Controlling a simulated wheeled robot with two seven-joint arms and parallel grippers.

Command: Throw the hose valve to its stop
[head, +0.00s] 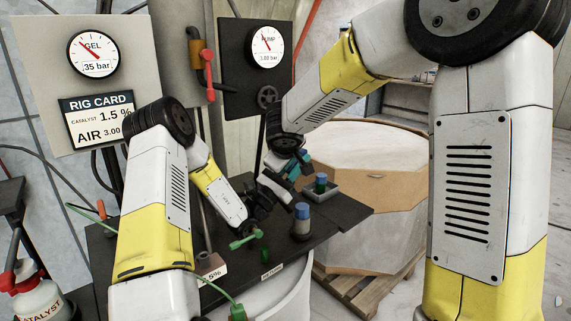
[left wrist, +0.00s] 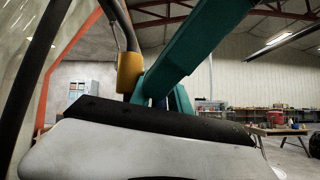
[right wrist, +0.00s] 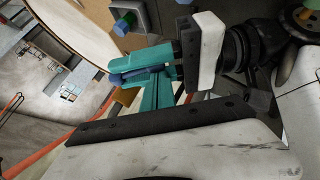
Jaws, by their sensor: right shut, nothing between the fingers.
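I cannot tell for sure that this is the hose valve. My left gripper (head: 280,184) is over the bench, its jaws closed around a teal tool (head: 297,165). The teal tool, with a blue lever-like part, also shows in the right wrist view (right wrist: 150,58) and the left wrist view (left wrist: 205,45). My right gripper (head: 272,163) is shut and empty right beside the tool, partly hidden by it. Both grippers are well below the red lever.
The dark bench (head: 345,215) bears a blue-capped bottle (head: 301,222), a small tray (head: 322,190) and green valve fittings (head: 245,240). A large wooden mould (head: 365,165) stands on a pallet behind. Gauges and a rig card (head: 100,118) hang at the back. A catalyst bottle (head: 38,300) is at lower left.

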